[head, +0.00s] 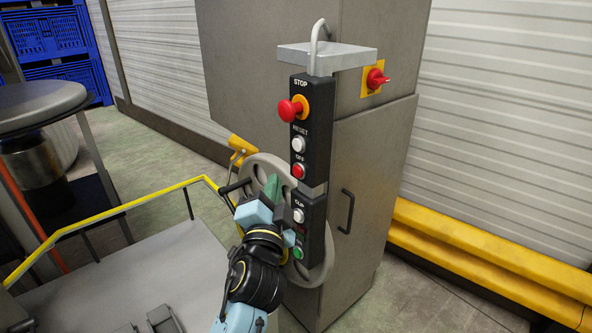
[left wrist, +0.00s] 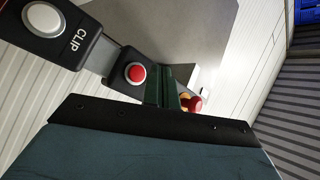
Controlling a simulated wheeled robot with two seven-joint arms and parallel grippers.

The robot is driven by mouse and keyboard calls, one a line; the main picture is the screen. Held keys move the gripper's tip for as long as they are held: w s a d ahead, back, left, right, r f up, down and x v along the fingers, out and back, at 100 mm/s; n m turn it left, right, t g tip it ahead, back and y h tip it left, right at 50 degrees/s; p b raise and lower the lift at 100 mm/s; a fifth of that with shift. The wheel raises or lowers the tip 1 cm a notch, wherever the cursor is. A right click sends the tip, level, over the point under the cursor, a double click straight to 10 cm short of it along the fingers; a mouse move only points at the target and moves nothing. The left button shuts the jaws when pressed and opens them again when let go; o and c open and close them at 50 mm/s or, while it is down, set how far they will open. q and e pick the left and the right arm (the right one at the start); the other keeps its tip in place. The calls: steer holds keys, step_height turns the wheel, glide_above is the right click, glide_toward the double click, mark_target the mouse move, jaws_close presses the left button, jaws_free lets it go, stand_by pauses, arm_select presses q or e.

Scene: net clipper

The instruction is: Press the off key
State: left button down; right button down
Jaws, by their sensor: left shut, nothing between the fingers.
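The off key is a round red button (head: 298,171) with a white rim, under the label OFF on a black control box (head: 310,150). It also shows in the left wrist view (left wrist: 136,74), just left of my dark green fingers. My left gripper (head: 271,186) is shut and empty, its fingers pointing up beside the box. In the head view the fingertips are left of and slightly below the off key. They appear apart from it; the exact gap in depth is unclear. My right gripper is not in view.
Above the off key are a white RESET button (head: 299,143) and a red STOP knob (head: 290,110). Below are a white CLIP button (head: 298,216) and a green button (head: 298,252). A yellow rail (head: 130,208) is at the left.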

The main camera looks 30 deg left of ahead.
arm_select(q)
steer(key=shift+s+a, duration=0.25)
steer(key=shift+s, duration=0.35)
steer(key=shift+s+a, duration=0.25)
steer(key=shift+s, duration=0.35)
steer(key=w+d+f+g+h+b, duration=0.1)
steer(key=d+f+g+h, duration=0.1)
steer(key=f, duration=0.8)
steer(key=w+d+f+g+h, duration=0.1)
steer(key=w+d+f+h, duration=0.15)
steer(key=f, duration=0.75)
steer(key=s+d+f+g+h+b, duration=0.1)
steer(key=s+d+f+g, duration=0.2)
steer(key=f, duration=0.9)
steer(key=s+d+f+g+h+b, duration=0.15)
steer(key=s+f, duration=0.45)
steer(key=f, duration=0.6)
steer(key=s+a+f+n+g, duration=0.1)
steer(key=s+f+g, duration=0.2)
steer(key=s+f, duration=0.5)
steer(key=s+a+f+n+g+b, duration=0.1)
steer(key=s+f+g, duration=0.3)
steer(key=s, duration=1.2)
steer(key=s+a+f+n+g, duration=0.2)
steer(key=s+a+f+g, duration=0.1)
steer(key=s+f, duration=0.9)
steer(key=shift+s+f+n+h+b, duration=0.2)
steer(key=shift+f+n+h+b, duration=0.1)
steer(key=shift+f+n+h, duration=0.15)
steer(key=shift+g, duration=0.25)
